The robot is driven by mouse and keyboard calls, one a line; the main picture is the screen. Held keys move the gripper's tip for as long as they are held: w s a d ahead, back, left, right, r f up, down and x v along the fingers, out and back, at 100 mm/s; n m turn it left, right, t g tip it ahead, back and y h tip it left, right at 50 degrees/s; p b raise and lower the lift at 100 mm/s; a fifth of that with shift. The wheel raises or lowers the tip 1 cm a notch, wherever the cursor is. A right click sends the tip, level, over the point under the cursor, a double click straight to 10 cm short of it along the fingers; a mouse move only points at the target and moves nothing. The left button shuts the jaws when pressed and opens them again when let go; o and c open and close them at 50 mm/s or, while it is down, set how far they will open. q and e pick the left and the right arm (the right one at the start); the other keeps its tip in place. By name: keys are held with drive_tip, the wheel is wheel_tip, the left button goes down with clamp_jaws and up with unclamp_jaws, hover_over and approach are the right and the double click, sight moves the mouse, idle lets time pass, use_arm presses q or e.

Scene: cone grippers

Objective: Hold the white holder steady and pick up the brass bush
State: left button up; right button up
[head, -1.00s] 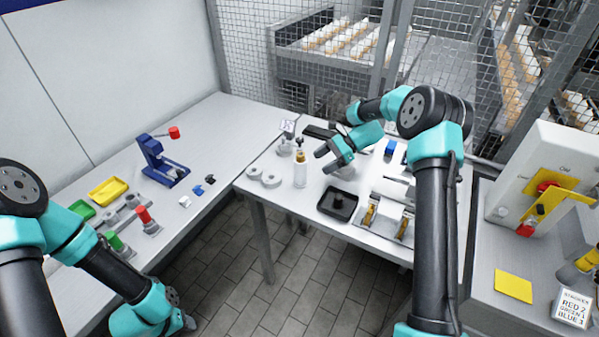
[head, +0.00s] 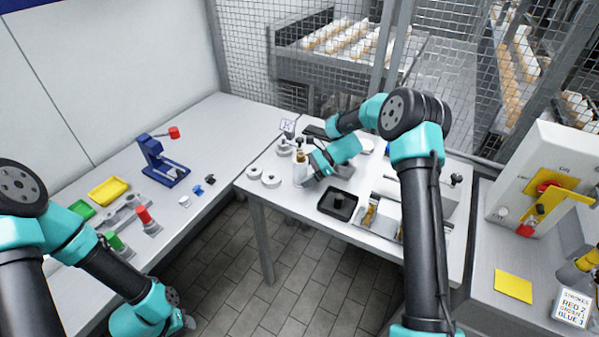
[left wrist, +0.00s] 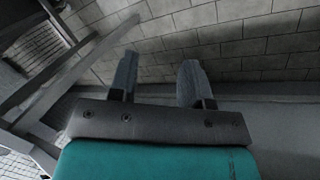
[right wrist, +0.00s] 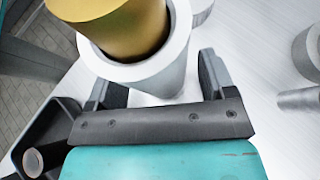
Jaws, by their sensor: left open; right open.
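The white holder (head: 299,175) stands upright on the middle table, with the brass bush (head: 300,157) standing up out of its top. My right gripper (head: 309,170) is open at the holder's right side. In the right wrist view the white holder (right wrist: 160,78) lies between the spread fingers of my right gripper (right wrist: 158,84), and the brass bush (right wrist: 128,28) sits inside its ring. I cannot tell whether the fingers touch the holder. My left gripper (left wrist: 155,82) is open and empty in the left wrist view, over the floor and far from the holder.
White rings (head: 270,180) lie left of the holder. A black tray (head: 338,204) is close to the right front, with a metal fixture beyond it. The left table carries a blue press (head: 160,165) and a yellow tray (head: 108,191). A wire fence stands behind.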

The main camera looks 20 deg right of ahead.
drive_tip(key=shift+c, duration=0.3)
drive_tip(key=c, duration=0.6)
use_arm(q)
drive_tip(key=o, duration=0.3)
use_arm(e)
drive_tip(key=shift+c, duration=0.4)
use_arm(q)
drive_tip(key=shift+w, duration=0.15)
